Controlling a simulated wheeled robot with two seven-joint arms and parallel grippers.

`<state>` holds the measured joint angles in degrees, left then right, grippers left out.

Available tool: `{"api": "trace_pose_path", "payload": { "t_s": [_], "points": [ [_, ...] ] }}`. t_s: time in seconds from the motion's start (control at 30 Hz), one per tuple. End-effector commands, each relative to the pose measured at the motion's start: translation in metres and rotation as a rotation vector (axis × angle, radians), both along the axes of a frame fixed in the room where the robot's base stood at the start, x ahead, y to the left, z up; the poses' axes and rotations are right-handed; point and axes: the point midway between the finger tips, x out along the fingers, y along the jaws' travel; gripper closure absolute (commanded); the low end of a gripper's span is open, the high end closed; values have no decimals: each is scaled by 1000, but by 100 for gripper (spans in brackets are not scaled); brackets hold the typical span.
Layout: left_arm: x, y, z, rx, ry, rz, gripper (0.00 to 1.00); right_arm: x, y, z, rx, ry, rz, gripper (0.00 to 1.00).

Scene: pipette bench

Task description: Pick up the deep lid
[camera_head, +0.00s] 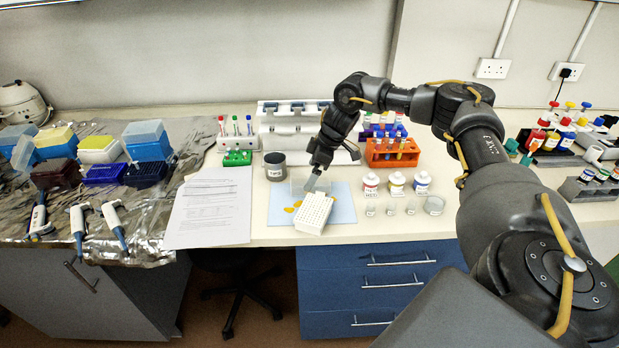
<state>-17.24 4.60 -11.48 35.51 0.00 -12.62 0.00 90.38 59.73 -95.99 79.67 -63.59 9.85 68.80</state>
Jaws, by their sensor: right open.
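A clear, see-through lid (297,187), which looks like the deep lid, is on the light blue mat (343,208), just behind a white rack with many holes (312,214). My right gripper (313,184) points down at the lid from above and behind, with its fingertips at or over the lid's right part. It is open; whether the fingers touch the lid or straddle its wall cannot be told. The rack sits at a slant on the mat. My left gripper is not in view.
Orange pieces (293,208) lie left of the rack. A grey beaker (275,166) and papers (210,207) are to the left. Small bottles (396,183) and clear cups (411,207) stand to the right. An orange tube rack (392,153) is behind.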

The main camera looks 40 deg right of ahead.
Motion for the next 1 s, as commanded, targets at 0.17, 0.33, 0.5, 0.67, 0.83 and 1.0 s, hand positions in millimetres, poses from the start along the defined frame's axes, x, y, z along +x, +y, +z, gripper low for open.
{"api": "trace_pose_path", "payload": {
  "t_s": [0.17, 0.33, 0.5, 0.67, 0.83, 1.0],
  "points": [
    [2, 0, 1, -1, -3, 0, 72, 2, 1, -6, 0, 0, -1, 0],
    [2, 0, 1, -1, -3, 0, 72, 2, 1, -6, -1, -1, 0, 4],
    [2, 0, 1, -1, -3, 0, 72, 1, 1, -6, -1, -1, 0, 26],
    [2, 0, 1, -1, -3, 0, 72, 2, 1, -6, -1, -1, 0, 41],
    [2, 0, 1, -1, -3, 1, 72, 2, 1, -6, -1, -1, 0, 41],
    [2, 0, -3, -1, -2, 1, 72, 2, 2, 1, 0, -4, 0, 41]
  ]
}}
